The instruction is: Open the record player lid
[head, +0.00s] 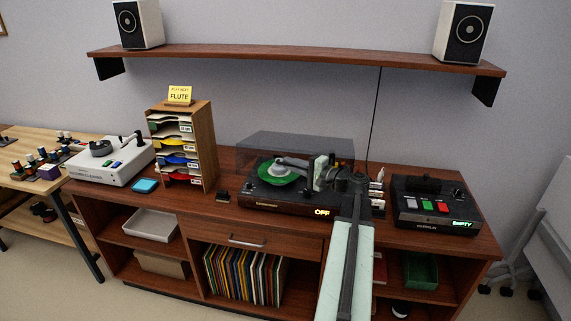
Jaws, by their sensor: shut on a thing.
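The record player (285,203) stands on the wooden cabinet, with "OFF" lit at its front right. Its smoky see-through lid (310,146) shows raised at the back of the deck; its exact tilt is hard to tell. A green record (268,174) lies uncovered on the platter. My gripper (282,162) reaches in from the right, over the record, its grey fingers at the lid's lower front edge. It is shut on the lid, though the contact is small in this view. My arm hides the right part of the deck.
A control box (436,208) reading "EMPTY" stands right of the player. To the left are a wooden sorter (205,145) with a "FLUTE" card, and a white record cleaner (112,163). A shelf (290,57) with two speakers hangs above.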

